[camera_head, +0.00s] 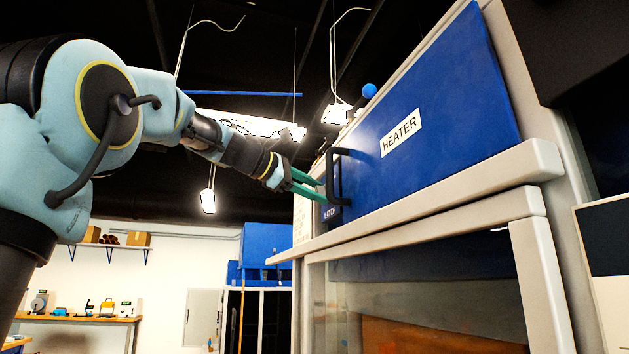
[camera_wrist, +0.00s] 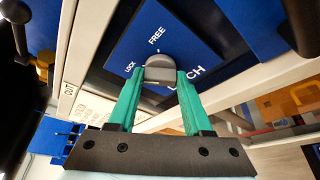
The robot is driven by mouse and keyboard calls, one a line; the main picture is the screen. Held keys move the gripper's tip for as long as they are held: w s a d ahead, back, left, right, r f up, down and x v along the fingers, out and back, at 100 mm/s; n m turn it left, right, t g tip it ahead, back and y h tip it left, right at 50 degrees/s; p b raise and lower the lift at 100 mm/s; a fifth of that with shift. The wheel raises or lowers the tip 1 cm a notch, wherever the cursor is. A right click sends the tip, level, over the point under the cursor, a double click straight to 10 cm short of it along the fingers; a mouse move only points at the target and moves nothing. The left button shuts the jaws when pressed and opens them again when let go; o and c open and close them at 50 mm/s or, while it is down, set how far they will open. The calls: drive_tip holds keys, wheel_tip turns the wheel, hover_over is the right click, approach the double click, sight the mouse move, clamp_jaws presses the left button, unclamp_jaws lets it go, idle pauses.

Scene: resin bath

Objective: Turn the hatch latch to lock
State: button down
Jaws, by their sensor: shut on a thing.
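The hatch latch is a grey knob (camera_wrist: 160,68) on a blue plate (camera_wrist: 203,42) lettered LOCK, FREE and LATCH, in the wrist view. My gripper (camera_wrist: 161,76) has its two green fingers shut on the knob, one on each side. The knob's rounded end points up toward the FREE lettering, with LOCK to its left. In the head view my gripper (camera_head: 320,190) reaches the left end of the blue hatch (camera_head: 450,110) labelled HEATER, beside its LATCH lettering. The knob itself is hidden there behind the fingers and the handle.
A black bar handle (camera_head: 335,178) stands out from the hatch right beside my fingers. A blue ball knob (camera_head: 369,91) sits above the hatch. A pale frame ledge (camera_head: 470,190) runs below it. In the wrist view, a brass fitting (camera_wrist: 42,60) is at left.

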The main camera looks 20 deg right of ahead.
drive_tip(key=shift+n+g+y, duration=0.3)
drive_tip(key=shift+n+g, duration=0.1)
drive_tip(key=shift+n, duration=0.4)
drive_tip(key=shift+c, duration=1.6)
unclamp_jaws()
drive_tip(key=b+v, duration=0.3)
drive_tip(key=v, duration=0.7)
drive_tip(key=shift+a, duration=0.4)
